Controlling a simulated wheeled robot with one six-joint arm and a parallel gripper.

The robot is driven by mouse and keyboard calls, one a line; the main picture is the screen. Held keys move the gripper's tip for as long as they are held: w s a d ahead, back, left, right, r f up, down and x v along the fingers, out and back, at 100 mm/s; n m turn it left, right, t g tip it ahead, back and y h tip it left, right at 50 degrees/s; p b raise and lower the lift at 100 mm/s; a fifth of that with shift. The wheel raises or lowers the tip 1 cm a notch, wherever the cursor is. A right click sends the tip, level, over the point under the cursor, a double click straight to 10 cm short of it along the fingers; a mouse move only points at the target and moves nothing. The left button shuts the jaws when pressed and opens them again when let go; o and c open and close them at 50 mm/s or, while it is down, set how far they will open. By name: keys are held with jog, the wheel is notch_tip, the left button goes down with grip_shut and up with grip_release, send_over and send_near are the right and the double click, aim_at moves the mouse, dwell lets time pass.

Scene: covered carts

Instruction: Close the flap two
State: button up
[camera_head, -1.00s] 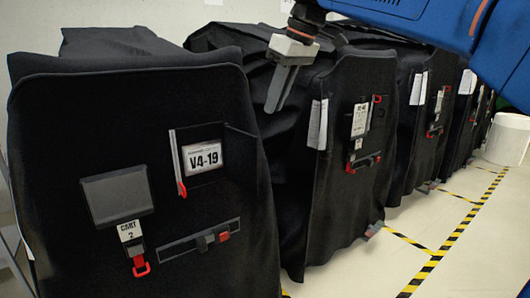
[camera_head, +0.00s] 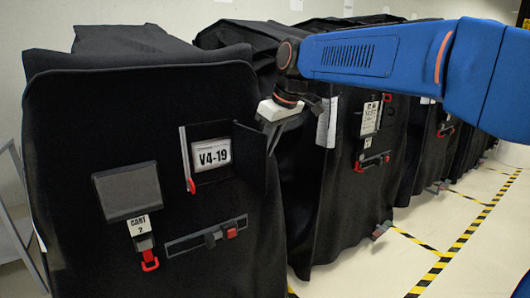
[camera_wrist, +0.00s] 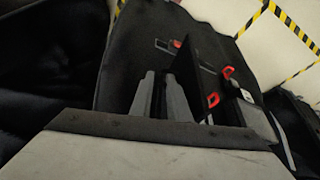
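The nearest cart's black cover (camera_head: 75,130) carries a white V4-19 label (camera_head: 211,155). A small dark flap (camera_head: 250,157) stands swung out from the cover at the label's right side. It appears as a dark panel in the wrist view (camera_wrist: 190,62). My gripper (camera_head: 272,140) is at the flap's upper outer edge. In the wrist view its two grey fingers (camera_wrist: 160,90) are close together with a narrow dark gap between them. The flap is right beside or between them; contact and grip cannot be told.
Other covered carts stand close together to the right. The pale floor with yellow-black tape (camera_head: 445,255) is free at the right.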

jog(key=shift+w+a+f, duration=0.15)
jog(key=shift+a+f, duration=0.05)
jog(key=shift+f, duration=0.35)
grip_shut()
dwell(1.1)
